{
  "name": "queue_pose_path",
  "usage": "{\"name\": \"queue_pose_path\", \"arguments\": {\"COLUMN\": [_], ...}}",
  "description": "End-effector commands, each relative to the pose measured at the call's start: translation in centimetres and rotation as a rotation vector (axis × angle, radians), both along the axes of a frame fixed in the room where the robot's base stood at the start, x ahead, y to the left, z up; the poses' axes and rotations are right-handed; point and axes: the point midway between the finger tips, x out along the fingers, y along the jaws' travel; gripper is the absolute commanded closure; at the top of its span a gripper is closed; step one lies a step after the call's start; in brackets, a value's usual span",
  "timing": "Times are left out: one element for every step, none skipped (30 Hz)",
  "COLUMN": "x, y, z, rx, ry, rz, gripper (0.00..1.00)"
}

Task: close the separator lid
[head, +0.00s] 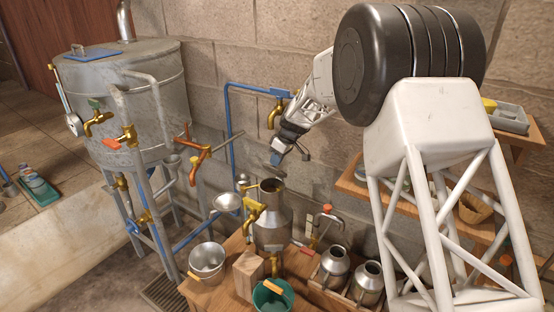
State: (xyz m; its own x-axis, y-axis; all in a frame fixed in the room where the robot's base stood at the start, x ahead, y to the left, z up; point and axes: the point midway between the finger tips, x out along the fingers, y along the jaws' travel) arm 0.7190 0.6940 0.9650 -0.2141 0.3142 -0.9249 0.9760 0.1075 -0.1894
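The separator (273,226) looks to be the grey metal can with a narrower neck, standing on the wooden table in the head view. A brass tap sits on its front left. Its mouth (271,186) is uncovered and dark inside. I cannot clearly make out its lid. My gripper (290,158) hangs just above the mouth, slightly to the right, pointing down. Its two fingertips look spread apart, with nothing visible held between them. The fingers appear clear of the can.
A large grey still (130,95) with brass taps stands left. A funnel (228,202), steel bucket (207,259), wooden block (248,274) and green bucket (272,296) are near the separator. Two metal cans (336,262) stand right. A blue pipe (228,115) runs along the wall behind.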

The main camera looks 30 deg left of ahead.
Motion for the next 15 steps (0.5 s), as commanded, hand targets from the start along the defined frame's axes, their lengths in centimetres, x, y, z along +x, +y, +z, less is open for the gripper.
{"name": "queue_pose_path", "arguments": {"x": [-0.3,-0.4,-0.6,-0.8,-1.0,-1.2,-1.4,-1.6,-1.9,-2.0,-2.2,-2.5,-2.7,-2.9,-3.1], "y": [0.0,0.0,0.0,0.0,0.0,0.0,0.1,0.0,0.0,0.0,0.0,0.0,0.0,0.0,0.1], "z": [0.0,0.0,-0.2,-0.3,-0.4,-0.5,-0.6,-0.7,-0.9,-1.0,-1.1,-1.4,-1.6,-1.6,-1.8], "rx": [0.001,0.001,0.000,0.000,0.000,0.000,0.001,0.000,0.001,0.002,0.001,0.000,-0.001,0.000,0.001], "ry": [-0.016,-0.027,-0.041,-0.055,-0.068,-0.091,-0.108,-0.126,-0.150,-0.170,-0.189,-0.213,-0.232,-0.252,-0.278], "rz": [0.000,0.000,0.000,0.001,0.002,0.002,0.001,0.002,0.002,0.001,0.003,0.002,0.002,0.002,0.003], "gripper": [1.00,1.00,1.00,1.00,1.00,1.00,1.00,1.00,1.00,1.00,1.00,1.00,1.00,1.00,1.00]}}
